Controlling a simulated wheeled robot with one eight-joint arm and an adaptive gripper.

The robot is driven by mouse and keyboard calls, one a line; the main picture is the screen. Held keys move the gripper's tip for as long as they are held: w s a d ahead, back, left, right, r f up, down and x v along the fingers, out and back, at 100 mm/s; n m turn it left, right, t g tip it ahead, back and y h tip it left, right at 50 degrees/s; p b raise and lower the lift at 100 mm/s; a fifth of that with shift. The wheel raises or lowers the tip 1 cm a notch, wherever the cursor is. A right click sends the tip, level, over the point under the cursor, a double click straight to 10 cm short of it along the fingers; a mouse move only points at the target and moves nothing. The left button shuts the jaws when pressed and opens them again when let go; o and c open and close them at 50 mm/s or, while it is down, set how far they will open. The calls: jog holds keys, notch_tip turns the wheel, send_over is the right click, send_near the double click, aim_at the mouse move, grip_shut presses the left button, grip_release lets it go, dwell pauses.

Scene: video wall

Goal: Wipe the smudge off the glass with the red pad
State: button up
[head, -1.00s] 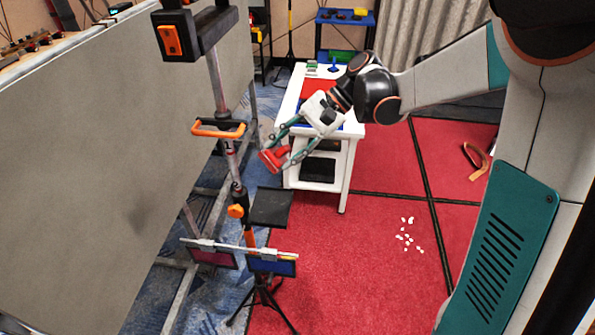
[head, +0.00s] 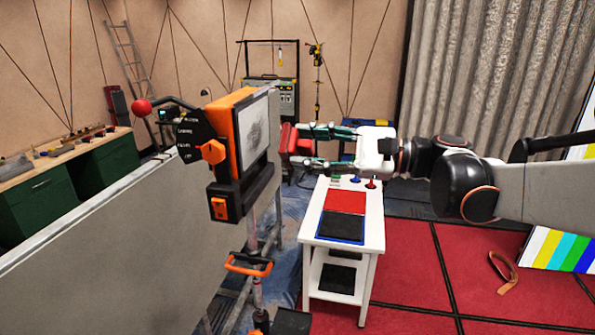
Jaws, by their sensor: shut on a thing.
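The glass (head: 254,132) is a pale panel in an orange and black frame on a stand, left of centre in the head view. A grey smudge covers much of its face. My gripper (head: 299,146) is shut on the red pad (head: 287,141) and holds it up just right of the glass. From this angle a small gap seems to lie between pad and glass, but I cannot tell the distance exactly. Part of the pad is hidden behind the fingers.
A white trolley (head: 311,226) stands below my gripper, with a red square (head: 345,201) and a dark square (head: 341,227) on top. An orange handle (head: 249,264) sticks out from the stand. A large grey panel (head: 110,255) fills the lower left.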

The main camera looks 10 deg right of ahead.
jog(key=shift+a+r, duration=0.2)
jog(key=shift+r, duration=0.15)
jog(key=shift+x, duration=2.8)
jog(key=shift+x, duration=1)
jog(key=shift+w+f, duration=0.1)
jog(key=shift+w+d+b, duration=0.3)
jog(key=shift+w+d, duration=0.35)
jog(key=shift+w, duration=1.1)
jog(key=shift+w+d+b, duration=0.35)
jog(key=shift+w+d, duration=0.35)
jog(key=shift+w, duration=1.1)
jog(key=shift+w+d+b, duration=0.3)
jog(key=shift+w+d, duration=0.35)
jog(key=shift+w, duration=1.1)
jog(key=shift+s+a, duration=0.1)
jog(key=shift+s+a, duration=0.65)
jog(key=shift+s, duration=1.1)
jog(key=shift+s+a, duration=0.65)
jog(key=shift+s, duration=1.1)
jog(key=shift+s+a, duration=0.65)
jog(key=shift+s, duration=1.1)
jog(key=shift+w+d+b, duration=0.1)
jog(key=shift+w+d, duration=0.35)
jog(key=shift+w, duration=0.8)
jog(key=shift+w+d+b, duration=0.1)
jog(key=shift+w+d, duration=0.4)
jog(key=shift+w, duration=0.7)
jog(key=shift+w+d+b, duration=0.1)
jog(key=shift+w+d, duration=0.35)
jog(key=shift+w, duration=0.8)
